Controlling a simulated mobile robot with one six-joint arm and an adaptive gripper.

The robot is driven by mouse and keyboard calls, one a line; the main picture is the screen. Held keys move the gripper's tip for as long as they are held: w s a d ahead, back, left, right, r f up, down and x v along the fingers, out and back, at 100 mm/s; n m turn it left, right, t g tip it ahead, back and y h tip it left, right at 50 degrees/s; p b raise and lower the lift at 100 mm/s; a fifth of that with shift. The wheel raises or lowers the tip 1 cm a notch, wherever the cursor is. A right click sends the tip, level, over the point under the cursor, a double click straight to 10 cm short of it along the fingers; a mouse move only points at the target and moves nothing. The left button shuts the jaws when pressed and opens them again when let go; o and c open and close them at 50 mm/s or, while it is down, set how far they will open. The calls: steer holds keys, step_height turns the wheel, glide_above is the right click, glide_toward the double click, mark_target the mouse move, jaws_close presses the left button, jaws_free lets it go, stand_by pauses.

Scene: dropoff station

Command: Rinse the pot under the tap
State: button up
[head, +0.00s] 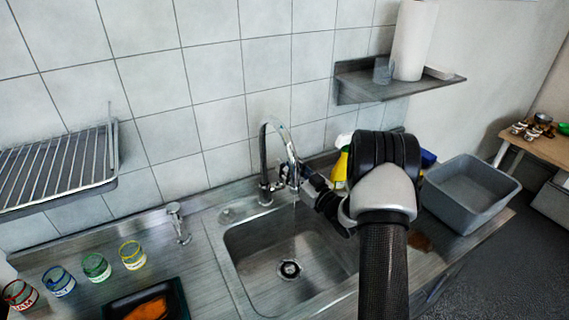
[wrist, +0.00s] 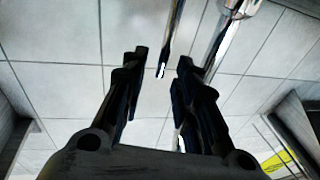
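The chrome tap (head: 290,146) stands at the back of the steel sink (head: 255,262), its spout arching over the basin. A thin pale streak below the spout may be running water; I cannot be sure. The basin shows only its drain. I cannot make out a pot in or beside the sink. My gripper (head: 308,176) is close to the tap, and my arm hides part of the sink's right side. In the wrist view my gripper (wrist: 157,68) is open, its dark fingers apart, with the tap's metal parts (wrist: 228,45) just beyond the fingertips. Contact cannot be told.
A grey tub (head: 465,195) stands right of the sink. Several labelled glasses (head: 96,267) and a black tray (head: 148,302) with something orange are at left. A wire rack (head: 60,165) and a shelf (head: 400,84) with a paper roll (head: 413,40) hang on the wall.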

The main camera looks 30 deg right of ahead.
steer(key=v, duration=0.9)
steer(key=shift+s, duration=0.3)
steer(key=shift+d, duration=0.1)
